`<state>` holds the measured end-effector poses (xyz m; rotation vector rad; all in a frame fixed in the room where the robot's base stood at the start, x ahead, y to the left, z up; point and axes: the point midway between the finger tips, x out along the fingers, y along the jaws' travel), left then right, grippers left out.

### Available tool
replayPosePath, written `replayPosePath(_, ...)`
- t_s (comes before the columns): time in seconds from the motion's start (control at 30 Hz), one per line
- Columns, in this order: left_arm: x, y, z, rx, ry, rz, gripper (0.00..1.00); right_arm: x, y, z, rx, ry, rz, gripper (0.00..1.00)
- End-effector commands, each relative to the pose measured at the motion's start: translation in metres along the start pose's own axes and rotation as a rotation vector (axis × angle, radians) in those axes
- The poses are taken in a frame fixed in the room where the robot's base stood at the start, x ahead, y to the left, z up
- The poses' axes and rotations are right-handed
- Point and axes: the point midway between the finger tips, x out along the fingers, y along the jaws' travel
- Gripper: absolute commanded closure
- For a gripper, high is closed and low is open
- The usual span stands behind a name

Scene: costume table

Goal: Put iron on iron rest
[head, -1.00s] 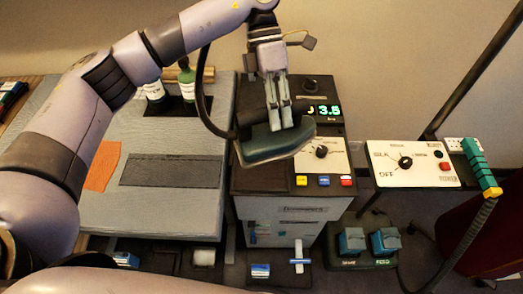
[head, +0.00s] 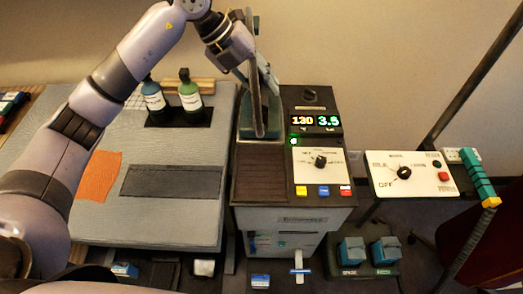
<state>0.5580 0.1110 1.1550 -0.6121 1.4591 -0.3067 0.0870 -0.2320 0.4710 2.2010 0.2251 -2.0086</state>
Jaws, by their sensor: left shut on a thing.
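My left gripper (head: 264,80) is shut on the iron (head: 272,122), a dark teal body at the back left of the black control cabinet. The iron is turned with its long side running front to back. The gripper and a dark upright strip cover part of it, so whether it touches the surface below cannot be told. The iron rest looks to be the dark brown ribbed pad (head: 262,178) on the cabinet's left side, directly in front of the iron. The pad is bare. My right gripper is not in view.
The cabinet panel (head: 320,168) has a knob, coloured buttons and a lit display (head: 315,121). Left is a grey ironing board (head: 190,222) with dark cloth (head: 172,181), orange cloth (head: 96,176) and two bottles (head: 190,96). Right is a second control box (head: 410,174).

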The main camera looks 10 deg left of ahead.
Motion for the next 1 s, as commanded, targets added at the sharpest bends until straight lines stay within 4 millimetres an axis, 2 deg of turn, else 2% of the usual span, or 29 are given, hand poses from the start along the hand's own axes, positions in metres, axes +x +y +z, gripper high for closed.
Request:
replayPosePath(0.4, 0.074, 0.050, -0.001, -0.001, 0.004, -0.001, 1.00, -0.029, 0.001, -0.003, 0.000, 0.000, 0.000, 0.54)
replayPosePath(0.6, 0.105, 0.070, -0.001, 0.001, 0.003, -0.003, 1.00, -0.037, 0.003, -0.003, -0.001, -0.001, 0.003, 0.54)
replayPosePath(1.0, 0.131, 0.088, -0.001, 0.001, 0.003, -0.001, 1.00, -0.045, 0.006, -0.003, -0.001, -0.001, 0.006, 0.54)
